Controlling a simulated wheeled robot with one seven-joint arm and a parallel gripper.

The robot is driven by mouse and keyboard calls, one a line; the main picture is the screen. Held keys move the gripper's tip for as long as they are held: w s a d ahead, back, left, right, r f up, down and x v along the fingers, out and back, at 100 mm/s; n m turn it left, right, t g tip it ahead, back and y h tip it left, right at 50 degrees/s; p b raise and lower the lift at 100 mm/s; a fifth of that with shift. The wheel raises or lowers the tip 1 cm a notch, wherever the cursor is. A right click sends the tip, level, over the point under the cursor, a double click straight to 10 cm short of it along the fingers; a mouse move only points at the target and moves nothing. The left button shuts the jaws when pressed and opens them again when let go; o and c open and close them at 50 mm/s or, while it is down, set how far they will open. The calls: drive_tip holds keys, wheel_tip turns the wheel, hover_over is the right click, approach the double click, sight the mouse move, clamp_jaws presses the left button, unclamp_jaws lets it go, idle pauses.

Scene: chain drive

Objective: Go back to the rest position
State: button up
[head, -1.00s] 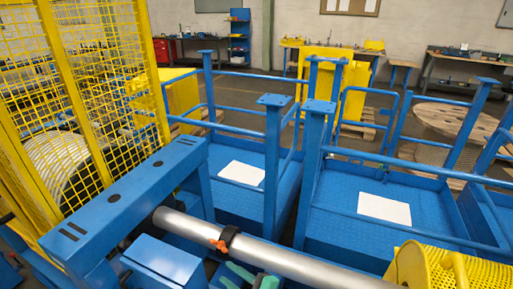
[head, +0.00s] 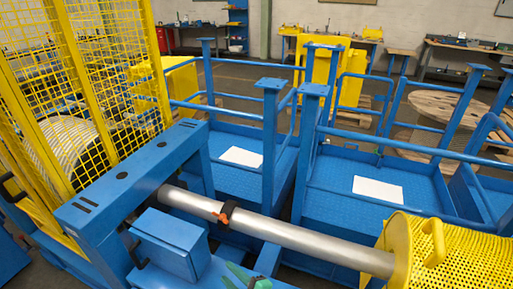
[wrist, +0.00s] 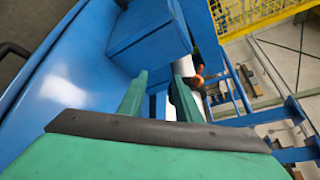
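My gripper (head: 247,275) shows only in part at the bottom edge of the head view, as green fingers in front of the steel shaft. In the wrist view its two green fingers (wrist: 158,80) stand apart with nothing held between them. The silver shaft (head: 290,238) runs from the blue frame to the yellow perforated guard. A dark collar with an orange part (head: 224,212) sits around the shaft. The orange part (wrist: 198,76) also shows beyond the right finger in the wrist view, apart from it.
A blue box (head: 170,243) stands left of my gripper, close to the fingers. The blue beam (head: 130,178) and yellow mesh fence (head: 85,90) lie at left. The yellow guard (head: 450,258) is at right. Blue railed platforms (head: 345,212) lie behind the shaft.

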drive_tip(key=s+f+h, duration=0.1)
drive_tip(key=s+f, duration=0.1)
drive_tip(key=s+d+f+n+h, duration=0.1)
drive_tip(key=s+f, duration=0.2)
drive_tip(key=s+f+t+h, duration=0.1)
drive_tip(key=s+f+h, duration=0.1)
drive_tip(key=s, duration=0.1)
drive_tip(key=shift+d+f, duration=0.15)
drive_tip(key=shift+d, duration=0.25)
drive_tip(key=s+d+f+n+h, duration=0.2)
drive_tip(key=s+d+n+h, duration=0.2)
drive_tip(key=s, duration=0.6)
drive_tip(key=s+d+r+n+t+h, duration=0.2)
drive_tip(key=s+r+n+t, duration=0.1)
drive_tip(key=s+r+n, duration=0.9)
drive_tip(key=v, duration=0.4)
drive_tip(key=shift+f, duration=0.2)
